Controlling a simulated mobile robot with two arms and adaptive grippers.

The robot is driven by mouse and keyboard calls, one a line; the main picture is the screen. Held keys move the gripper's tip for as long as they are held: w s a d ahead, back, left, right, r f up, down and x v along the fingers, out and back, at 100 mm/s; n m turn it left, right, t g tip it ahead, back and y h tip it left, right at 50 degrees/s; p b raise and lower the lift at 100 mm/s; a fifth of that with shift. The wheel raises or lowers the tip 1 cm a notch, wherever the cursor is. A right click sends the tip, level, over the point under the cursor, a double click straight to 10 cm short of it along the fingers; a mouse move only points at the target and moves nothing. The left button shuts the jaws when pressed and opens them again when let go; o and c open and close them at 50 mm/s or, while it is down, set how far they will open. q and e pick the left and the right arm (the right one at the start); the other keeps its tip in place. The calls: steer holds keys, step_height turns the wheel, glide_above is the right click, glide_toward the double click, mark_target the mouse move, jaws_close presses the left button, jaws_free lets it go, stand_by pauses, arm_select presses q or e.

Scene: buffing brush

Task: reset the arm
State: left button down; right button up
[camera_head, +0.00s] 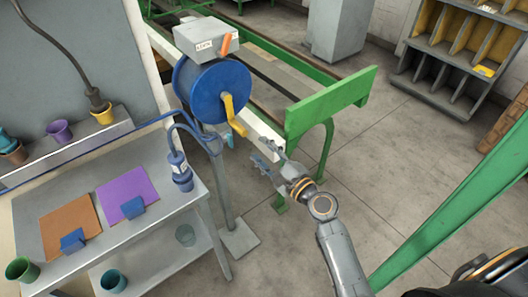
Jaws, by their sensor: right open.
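My right arm comes in from the bottom right, and my right gripper (268,163) is at mid-frame. Its fingers are open and appear empty, a little right of the stand under a blue round drum (213,90). The drum has a yellow crank handle (233,114) pointing down toward the gripper. I cannot tell how far the fingertips are from the stand in depth. My left gripper does not show. No buffing brush can be made out for certain.
A grey workbench (150,228) on the left holds an orange sheet (70,226), a purple sheet (127,195), blue blocks and cups. A green metal frame (325,105) stands behind the gripper. A green beam (455,205) crosses at right. Floor between is clear.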

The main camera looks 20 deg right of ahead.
stand_by(0.5)
steer(key=s+f+n+g+h, duration=0.1)
steer(key=s+f+n+g, duration=0.3)
steer(key=f, duration=0.8)
steer(key=s+f+n+g+h, duration=0.1)
steer(key=s+f+n+g, duration=0.15)
steer(key=s+f, duration=0.65)
steer(key=s+f+n+g+h, duration=0.1)
steer(key=s+f+n+g, duration=0.2)
steer(key=f, duration=1.2)
steer(key=s+d+f+n+g+h, duration=0.1)
steer(key=s+f+n, duration=0.3)
steer(key=s, duration=0.6)
steer(key=s+d+f+n+g+h, duration=0.1)
steer(key=s+d+f+n+g, duration=0.2)
steer(key=s, duration=0.8)
steer(key=s+d+f+n+g+h, duration=0.1)
steer(key=s+d+f+n+g, duration=0.1)
steer(key=s+f+n, duration=0.4)
steer(key=s+f, duration=0.4)
steer(key=shift+s+d, duration=0.35)
steer(key=shift+d, duration=0.05)
steer(key=shift+f+g, duration=0.1)
steer(key=shift+g, duration=0.15)
